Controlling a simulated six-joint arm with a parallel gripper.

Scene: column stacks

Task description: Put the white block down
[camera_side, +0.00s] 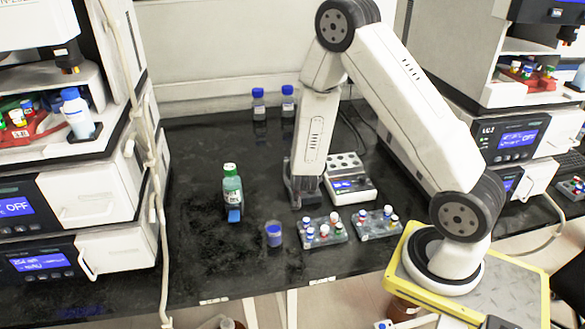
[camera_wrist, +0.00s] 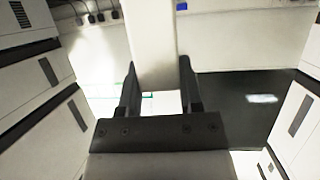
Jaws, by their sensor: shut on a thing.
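My gripper (camera_side: 303,192) points down, low over the black bench in the side view, just left of a white device with a blue display. In the wrist view my gripper (camera_wrist: 158,88) is shut on the white block (camera_wrist: 152,45), a long pale piece between its two dark fingers that runs up out of the picture. In the side view I cannot make out the held block; the fingers and arm seem to hide it. I cannot tell whether the block touches the bench.
The white device (camera_side: 345,190) with wells is close at the right. Two vial racks (camera_side: 323,231) (camera_side: 378,224) are in front. Two blue-capped bottles (camera_side: 259,103) (camera_side: 288,102) stand behind. The bench's left part is clear.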

